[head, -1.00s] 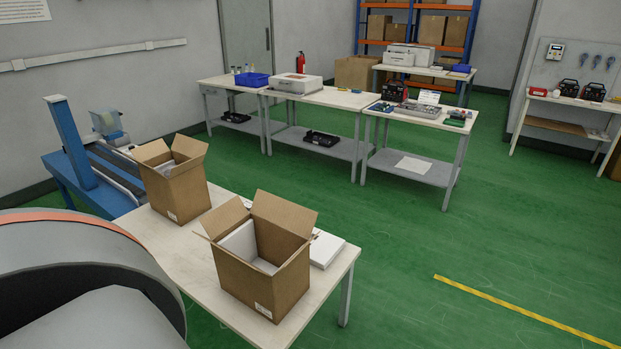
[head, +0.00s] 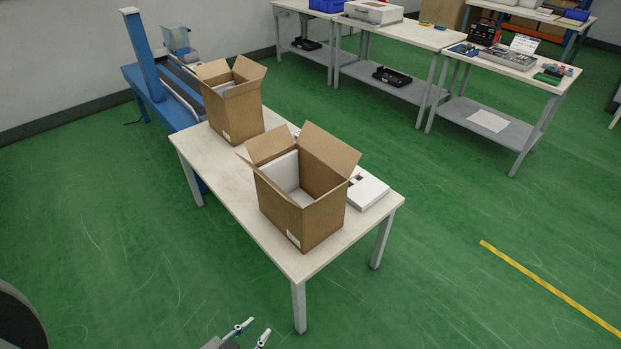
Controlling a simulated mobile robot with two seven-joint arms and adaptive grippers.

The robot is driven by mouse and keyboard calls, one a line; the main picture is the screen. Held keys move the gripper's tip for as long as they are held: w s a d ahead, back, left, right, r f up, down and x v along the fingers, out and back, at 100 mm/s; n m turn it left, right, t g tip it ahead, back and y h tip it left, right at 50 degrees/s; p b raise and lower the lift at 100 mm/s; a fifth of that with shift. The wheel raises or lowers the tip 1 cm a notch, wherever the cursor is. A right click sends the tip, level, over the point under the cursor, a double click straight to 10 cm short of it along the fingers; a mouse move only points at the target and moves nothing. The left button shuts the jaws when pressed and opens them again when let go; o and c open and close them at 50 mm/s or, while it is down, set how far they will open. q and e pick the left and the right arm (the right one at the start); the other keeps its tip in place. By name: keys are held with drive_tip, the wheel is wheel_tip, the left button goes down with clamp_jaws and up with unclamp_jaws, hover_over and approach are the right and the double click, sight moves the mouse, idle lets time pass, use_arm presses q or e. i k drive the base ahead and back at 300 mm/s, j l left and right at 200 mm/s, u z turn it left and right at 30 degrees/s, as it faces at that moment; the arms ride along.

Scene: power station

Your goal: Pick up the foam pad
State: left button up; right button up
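A flat white foam pad (head: 368,193) lies on the near worktable, just behind and right of the front open cardboard box. Its left part is hidden by the box flap. Another pale pad-like panel (head: 283,172) stands upright inside the front box, against its left wall. My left gripper (head: 256,330) is at the bottom edge of the view, low in front of the table. Its two fingers are apart with nothing visible between them. It is well away from both pads. My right gripper is not in view.
The front cardboard box (head: 303,206) and a rear open cardboard box (head: 232,108) stand on the near worktable (head: 215,160). A blue machine frame (head: 148,75) is behind its left end. Other workbenches (head: 400,35) stand farther back. Green floor right of the table is clear.

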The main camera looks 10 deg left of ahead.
sight(362, 193)
drive_tip(key=i+l+u, duration=0.1)
drive_tip(key=l+u, duration=0.35)
drive_tip(key=u, duration=0.25)
drive_tip(key=l+u, duration=0.35)
drive_tip(key=i+l+u, duration=0.1)
drive_tip(key=l+u, duration=0.2)
drive_tip(key=l, duration=0.15)
drive_tip(key=l+u, duration=0.25)
drive_tip(key=l, duration=0.15)
drive_tip(key=i+l, duration=0.2)
drive_tip(key=i, duration=0.15)
drive_tip(key=j+u, duration=0.05)
